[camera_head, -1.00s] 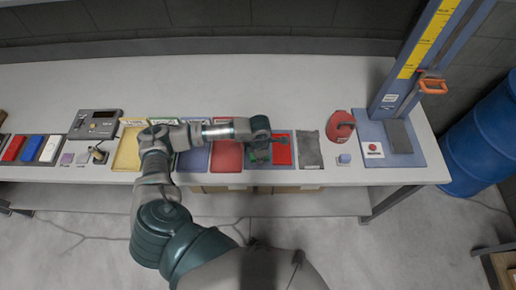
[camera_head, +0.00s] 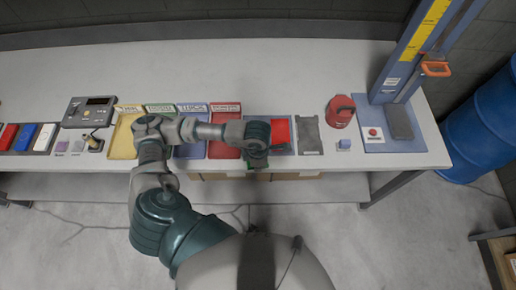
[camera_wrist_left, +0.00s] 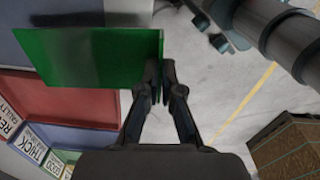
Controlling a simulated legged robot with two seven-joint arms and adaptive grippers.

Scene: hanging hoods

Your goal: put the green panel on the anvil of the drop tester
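The green panel (camera_wrist_left: 85,57) fills the upper left of the left wrist view, with its right edge between my left fingertips (camera_wrist_left: 161,82). The fingers are shut on that edge. In the head view my left gripper (camera_head: 278,149) is over the front edge of the bench, by the tray with the red piece; the panel is mostly hidden there by my arm. The drop tester (camera_head: 412,50) stands at the right end of the bench. On its blue base, a dark grey block (camera_head: 399,122), seemingly the anvil, has nothing on it. My right gripper is not in view.
Yellow (camera_head: 122,140) and red (camera_head: 224,140) trays line the bench front, with a red piece (camera_head: 281,130) near my gripper. The bench back is clear.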

